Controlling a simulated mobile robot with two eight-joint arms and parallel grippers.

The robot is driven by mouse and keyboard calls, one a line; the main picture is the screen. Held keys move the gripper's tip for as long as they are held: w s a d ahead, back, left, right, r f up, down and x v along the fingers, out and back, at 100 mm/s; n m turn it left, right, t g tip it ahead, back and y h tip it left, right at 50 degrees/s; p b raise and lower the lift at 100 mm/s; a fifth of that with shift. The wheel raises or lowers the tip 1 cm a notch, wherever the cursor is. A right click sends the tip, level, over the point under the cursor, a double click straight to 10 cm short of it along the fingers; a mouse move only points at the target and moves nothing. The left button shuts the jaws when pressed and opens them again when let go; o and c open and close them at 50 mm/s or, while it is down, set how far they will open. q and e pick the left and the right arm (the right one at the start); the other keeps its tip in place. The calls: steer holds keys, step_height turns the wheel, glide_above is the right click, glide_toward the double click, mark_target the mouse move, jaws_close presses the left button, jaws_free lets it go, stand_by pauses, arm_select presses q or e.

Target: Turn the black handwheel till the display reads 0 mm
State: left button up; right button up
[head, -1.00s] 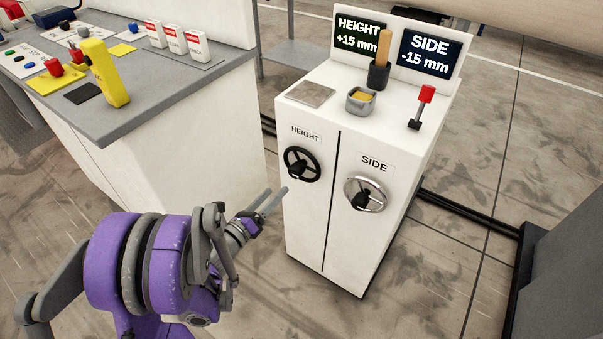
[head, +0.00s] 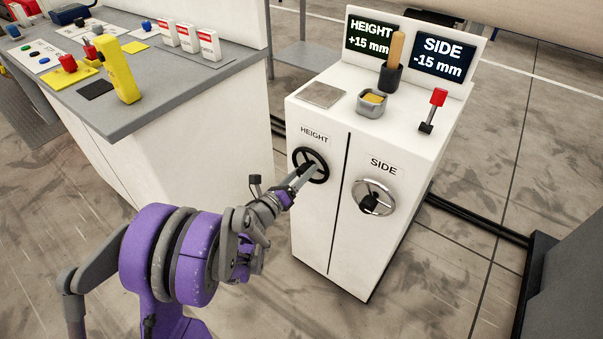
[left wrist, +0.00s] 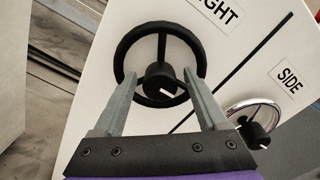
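The black handwheel (head: 323,158) sits under the HEIGHT label on the front of the white cabinet (head: 310,220). It also shows in the left wrist view (left wrist: 124,54), with its dark hub knob (left wrist: 160,84). The HEIGHT display (head: 369,38) reads +15 mm; the SIDE display (head: 443,56) reads -15 mm. My left gripper (head: 309,172) is at the black wheel. In the left wrist view its two fingers (left wrist: 160,88) are spread, one on each side of the hub knob, with a gap to it. Whether they touch the rim I cannot tell. My right gripper is not in view.
A chrome handwheel (head: 389,198) under the SIDE label is just right of the black one. On the cabinet top are a red-tipped lever (head: 439,97), a wooden-handled tool (head: 396,47) and a grey cup (head: 371,110). A grey-topped workbench (head: 165,97) stands at left.

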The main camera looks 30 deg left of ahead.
arm_select(q)
jaws_close()
steer(key=shift+n, duration=0.3)
steer(key=n, duration=1.1)
steer(key=shift+f+n, duration=0.15)
steer(key=shift+n, duration=0.15)
steer(key=n, duration=0.6)
steer(key=shift+b, duration=0.35)
steer(key=n, duration=0.5)
steer(key=shift+n, duration=0.4)
